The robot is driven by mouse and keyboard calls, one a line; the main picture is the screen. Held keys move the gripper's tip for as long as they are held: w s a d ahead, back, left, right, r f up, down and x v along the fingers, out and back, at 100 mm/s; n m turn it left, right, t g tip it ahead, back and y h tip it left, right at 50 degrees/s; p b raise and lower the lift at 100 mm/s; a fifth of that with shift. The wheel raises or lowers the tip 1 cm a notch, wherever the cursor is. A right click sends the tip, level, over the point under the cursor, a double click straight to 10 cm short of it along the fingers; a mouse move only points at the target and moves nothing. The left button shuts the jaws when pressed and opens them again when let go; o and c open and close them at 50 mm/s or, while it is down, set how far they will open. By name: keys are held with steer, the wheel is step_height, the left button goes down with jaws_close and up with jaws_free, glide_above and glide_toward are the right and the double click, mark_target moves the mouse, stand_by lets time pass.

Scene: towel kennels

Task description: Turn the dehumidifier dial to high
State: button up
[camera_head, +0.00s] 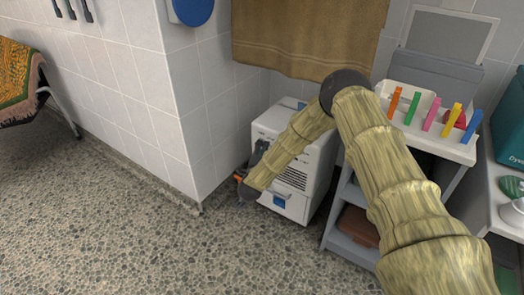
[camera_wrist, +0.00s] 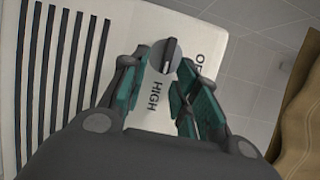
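The dehumidifier (camera_head: 319,158) is a white box with a vented front, standing on the floor by the corner. My arm hides part of its front in the head view. In the wrist view its pale panel (camera_wrist: 212,48) carries a round grey dial (camera_wrist: 159,57) with a dark raised grip bar. The word HIGH (camera_wrist: 154,97) is printed below the dial, and a partly hidden word starting with O is at its right. My gripper (camera_wrist: 163,64) is open, with its green-padded fingers apart on either side of the dial. I cannot tell whether either finger touches it.
Dark vent slots (camera_wrist: 65,70) fill the panel's left side. A grey cart (camera_head: 345,225) with several coloured pegs on top stands right of the dehumidifier. A brown towel (camera_head: 300,35) hangs above it. A tiled wall corner (camera_head: 185,110) is at the left; the floor in front is clear.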

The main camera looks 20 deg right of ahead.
steer(key=shift+a, duration=0.15)
steer(key=v, duration=1.2)
stand_by(0.3)
